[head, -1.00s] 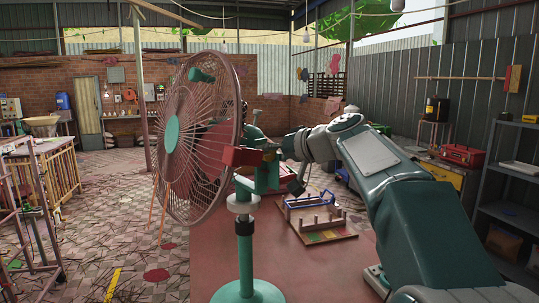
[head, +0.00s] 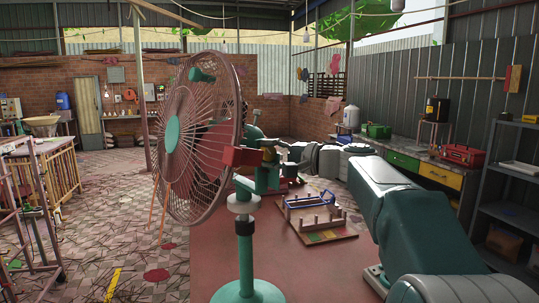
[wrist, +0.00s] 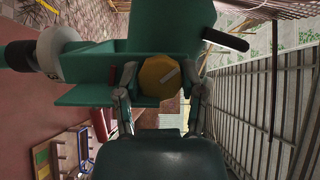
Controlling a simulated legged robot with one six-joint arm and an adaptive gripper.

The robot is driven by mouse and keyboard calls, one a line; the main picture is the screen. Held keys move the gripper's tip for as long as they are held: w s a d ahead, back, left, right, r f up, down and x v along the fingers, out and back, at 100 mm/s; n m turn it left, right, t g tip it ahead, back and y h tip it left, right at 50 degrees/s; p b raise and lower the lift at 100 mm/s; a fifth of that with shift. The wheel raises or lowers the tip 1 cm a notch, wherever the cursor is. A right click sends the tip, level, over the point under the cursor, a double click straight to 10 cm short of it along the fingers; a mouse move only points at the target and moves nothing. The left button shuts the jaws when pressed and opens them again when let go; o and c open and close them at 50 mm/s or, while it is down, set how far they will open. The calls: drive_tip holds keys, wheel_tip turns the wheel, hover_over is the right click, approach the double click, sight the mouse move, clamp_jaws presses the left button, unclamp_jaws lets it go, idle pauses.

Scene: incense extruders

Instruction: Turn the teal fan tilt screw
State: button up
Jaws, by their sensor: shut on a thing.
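The teal pedestal fan (head: 245,258) stands upright in the head view, its round cage (head: 200,140) facing left. Exact finger contact is hard to see.
A workbench with drawers (head: 441,173) and grey shelves (head: 508,210) line the right side.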

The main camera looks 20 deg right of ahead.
drive_tip(key=m, duration=0.2)
drive_tip(key=m+t, duration=0.1)
drive_tip(key=m, duration=0.1)
drive_tip(key=m+t+y, duration=0.1)
drive_tip(key=m, duration=0.2)
drive_tip(key=shift+f, duration=0.35)
drive_tip(key=shift+w+m, duration=0.1)
drive_tip(key=shift+m, duration=0.2)
drive_tip(key=o, duration=1.1)
drive_tip(key=shift+t, duration=0.3)
drive_tip(key=shift+o, duration=0.2)
drive_tip(key=shift+r, duration=0.15)
